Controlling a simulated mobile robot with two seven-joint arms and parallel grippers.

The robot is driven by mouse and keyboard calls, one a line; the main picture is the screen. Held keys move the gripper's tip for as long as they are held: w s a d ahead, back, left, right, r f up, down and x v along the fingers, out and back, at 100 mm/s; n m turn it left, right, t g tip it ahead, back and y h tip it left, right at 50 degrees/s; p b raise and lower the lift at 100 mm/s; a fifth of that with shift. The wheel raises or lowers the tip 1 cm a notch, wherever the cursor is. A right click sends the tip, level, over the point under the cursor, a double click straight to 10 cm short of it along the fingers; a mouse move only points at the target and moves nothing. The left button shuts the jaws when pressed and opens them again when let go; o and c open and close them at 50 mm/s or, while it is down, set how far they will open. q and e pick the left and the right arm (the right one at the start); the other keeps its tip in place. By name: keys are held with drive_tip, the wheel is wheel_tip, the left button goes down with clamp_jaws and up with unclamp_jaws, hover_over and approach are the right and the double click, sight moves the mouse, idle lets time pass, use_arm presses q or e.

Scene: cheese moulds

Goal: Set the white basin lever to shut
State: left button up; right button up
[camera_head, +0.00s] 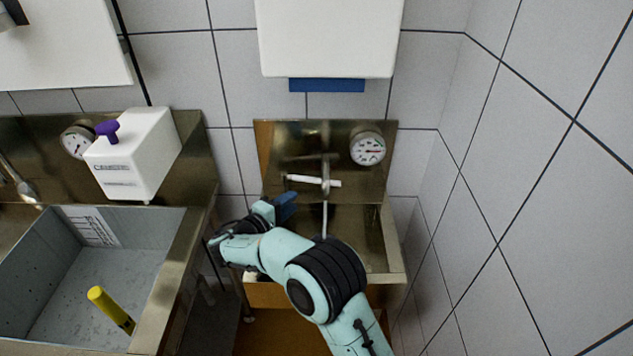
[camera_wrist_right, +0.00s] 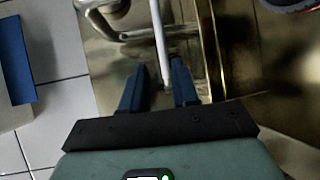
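The white lever (camera_head: 313,181) lies level across the metal tap over the small steel basin (camera_head: 390,238) in the head view. My right gripper (camera_head: 287,202) is at its left end, with the blue fingers just below it in the picture. In the right wrist view the lever (camera_wrist_right: 161,40) is a white bar with its near end between the two fingertips (camera_wrist_right: 160,80). The fingers are apart, with gaps beside the bar. The curved metal tap (camera_wrist_right: 135,35) shows beyond. My right arm hides the basin's front. My left gripper is not in view.
A round gauge (camera_head: 367,148) sits on the backsplash right of the tap. A white box (camera_head: 135,158) with a purple knob (camera_head: 107,130) and a grey sink (camera_head: 75,275) holding a yellow-handled thing (camera_head: 108,308) are at left. A tiled wall (camera_head: 510,200) stands close on the right.

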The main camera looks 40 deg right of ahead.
sight(317, 182)
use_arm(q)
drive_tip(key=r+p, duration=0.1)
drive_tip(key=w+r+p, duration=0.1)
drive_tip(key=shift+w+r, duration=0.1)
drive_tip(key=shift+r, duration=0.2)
use_arm(e)
drive_tip(key=x, duration=1.2)
drive_tip(key=shift+w+d+f, duration=0.1)
drive_tip(key=shift+w+d, duration=0.05)
drive_tip(key=shift+d, duration=0.1)
clamp_jaws()
